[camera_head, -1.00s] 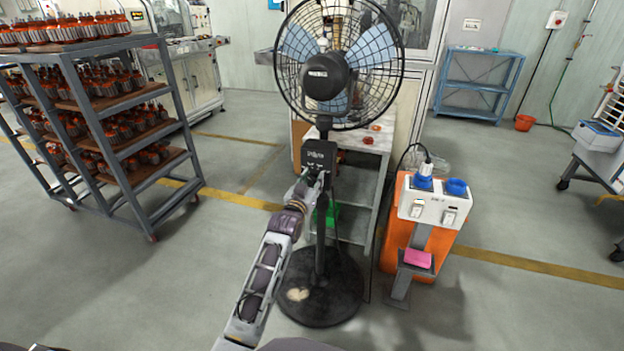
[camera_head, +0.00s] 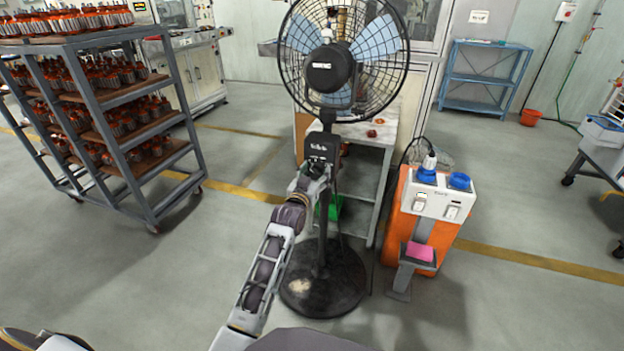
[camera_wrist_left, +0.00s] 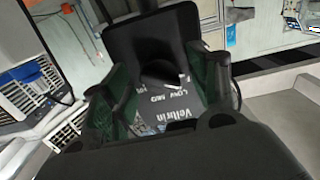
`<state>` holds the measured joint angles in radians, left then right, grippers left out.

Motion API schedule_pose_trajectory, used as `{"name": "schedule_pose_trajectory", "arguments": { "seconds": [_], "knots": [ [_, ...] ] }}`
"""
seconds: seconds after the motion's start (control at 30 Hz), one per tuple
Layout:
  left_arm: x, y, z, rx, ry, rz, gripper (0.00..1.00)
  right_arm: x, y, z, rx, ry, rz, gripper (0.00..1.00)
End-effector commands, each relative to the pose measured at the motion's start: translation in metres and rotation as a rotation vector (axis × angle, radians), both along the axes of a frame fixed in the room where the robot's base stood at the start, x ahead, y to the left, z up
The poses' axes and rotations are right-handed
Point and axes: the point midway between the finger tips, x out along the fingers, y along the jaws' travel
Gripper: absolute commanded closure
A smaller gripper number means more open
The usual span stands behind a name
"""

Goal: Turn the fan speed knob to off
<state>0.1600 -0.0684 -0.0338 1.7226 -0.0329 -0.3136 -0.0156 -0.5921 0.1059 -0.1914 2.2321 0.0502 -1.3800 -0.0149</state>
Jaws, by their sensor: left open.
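The black pedestal fan (camera_head: 332,68) stands upright in the middle of the head view. Its control box (camera_head: 322,147) is on the pole below the fan head. In the left wrist view, the panel (camera_wrist_left: 172,110) bears LOW and MED marks and a brand name. The dark round fan speed knob (camera_wrist_left: 161,74) has a pale pointer mark, partly in shadow; I cannot read its exact setting. My left gripper (camera_head: 317,172) is at the front of the box. Its green-padded fingers (camera_wrist_left: 166,92) are open, one on each side of the knob; contact is unclear. My right gripper is not in view.
An orange machine with blue sockets (camera_head: 430,225) stands right of the fan. A rack of copper parts (camera_head: 140,130) is on the left. A table (camera_head: 365,133) stands behind the fan pole. The round fan base (camera_head: 322,290) is on open floor.

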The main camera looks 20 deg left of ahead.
Motion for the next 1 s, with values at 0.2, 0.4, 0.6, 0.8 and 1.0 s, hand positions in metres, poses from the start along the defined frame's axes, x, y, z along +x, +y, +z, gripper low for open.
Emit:
{"name": "schedule_pose_trajectory", "arguments": {
  "seconds": [0.2, 0.4, 0.6, 0.8, 1.0],
  "knots": [
    [-0.006, 0.0, -0.001, 0.0, 0.002, 0.0, 0.4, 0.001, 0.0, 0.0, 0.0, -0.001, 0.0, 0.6],
    [-0.02, 0.001, -0.001, 0.001, 0.001, 0.0, 0.4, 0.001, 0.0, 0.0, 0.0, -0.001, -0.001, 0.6],
    [-0.037, 0.001, -0.001, 0.001, 0.001, 0.0, 0.4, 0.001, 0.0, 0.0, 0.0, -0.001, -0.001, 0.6],
    [-0.055, 0.002, -0.001, 0.0, 0.001, 0.0, 0.4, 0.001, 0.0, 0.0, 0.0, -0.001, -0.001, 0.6],
    [-0.072, 0.002, -0.001, 0.0, 0.001, 0.0, 0.4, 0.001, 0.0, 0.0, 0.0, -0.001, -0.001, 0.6]
  ]
}}
